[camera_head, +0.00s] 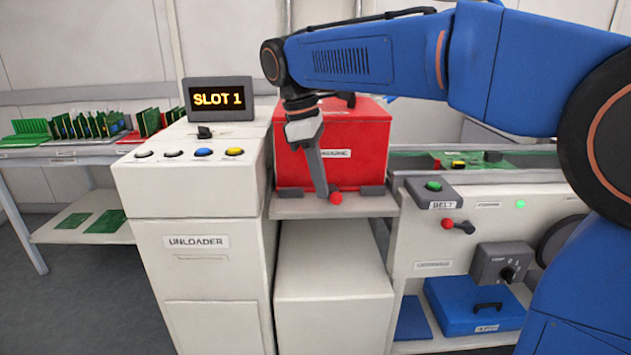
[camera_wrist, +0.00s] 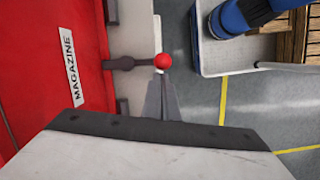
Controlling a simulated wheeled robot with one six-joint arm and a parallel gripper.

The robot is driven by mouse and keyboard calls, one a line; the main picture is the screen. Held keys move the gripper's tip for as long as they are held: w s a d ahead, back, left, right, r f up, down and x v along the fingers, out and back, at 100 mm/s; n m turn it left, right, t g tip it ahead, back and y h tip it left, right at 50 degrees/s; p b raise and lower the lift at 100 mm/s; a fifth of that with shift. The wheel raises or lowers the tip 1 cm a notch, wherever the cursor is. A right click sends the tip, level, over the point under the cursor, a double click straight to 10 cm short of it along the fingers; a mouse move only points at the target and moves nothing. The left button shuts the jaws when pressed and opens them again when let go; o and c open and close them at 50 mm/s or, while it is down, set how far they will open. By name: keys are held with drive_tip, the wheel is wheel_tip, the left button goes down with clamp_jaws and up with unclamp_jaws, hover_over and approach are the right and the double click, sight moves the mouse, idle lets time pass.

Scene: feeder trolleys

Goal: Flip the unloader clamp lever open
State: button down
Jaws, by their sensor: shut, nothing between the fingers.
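The unloader (camera_head: 196,241) is the white cabinet with a "SLOT 1" display on top. A red magazine box (camera_head: 350,140) stands on the shelf to its right. The clamp lever (camera_wrist: 127,63) shows in the wrist view as a short dark arm ending in a red ball knob (camera_wrist: 162,62), pointing away from the magazine over the shelf's edge. In the head view the knob (camera_head: 336,198) is at the shelf's front edge. My gripper (camera_head: 325,190) points down, shut and empty, its tips right beside the knob. Whether they touch it I cannot tell.
A belt unit (camera_head: 427,262) with a second red-knobbed lever (camera_head: 448,223) stands to the right. A blue case (camera_head: 474,307) lies below it. A table with green boards (camera_head: 95,125) is at left.

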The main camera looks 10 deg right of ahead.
sight(340, 194)
drive_tip(key=shift+s+d, duration=0.1)
idle(0.3)
drive_tip(key=d+n, duration=0.1)
drive_tip(key=n, duration=0.1)
drive_tip(key=s+d+n+t, duration=0.1)
drive_tip(key=n, duration=0.1)
drive_tip(key=shift+d+n, duration=0.1)
drive_tip(key=shift+n, duration=0.2)
drive_tip(key=n, duration=0.1)
drive_tip(key=d+n, duration=0.1)
drive_tip(key=shift+d+n+t, duration=0.3)
drive_tip(key=shift+n+t, duration=0.1)
drive_tip(key=d+n, duration=0.1)
drive_tip(key=n, duration=0.1)
drive_tip(key=d+n, duration=0.1)
drive_tip(key=n, duration=0.1)
drive_tip(key=w+d+n+t, duration=0.1)
drive_tip(key=n, duration=0.1)
drive_tip(key=shift+d+n+y, duration=0.3)
drive_tip(key=shift+y, duration=0.1)
drive_tip(key=shift+w+d, duration=0.75)
drive_tip(key=shift+w, duration=0.1)
drive_tip(key=shift+w, duration=0.1)
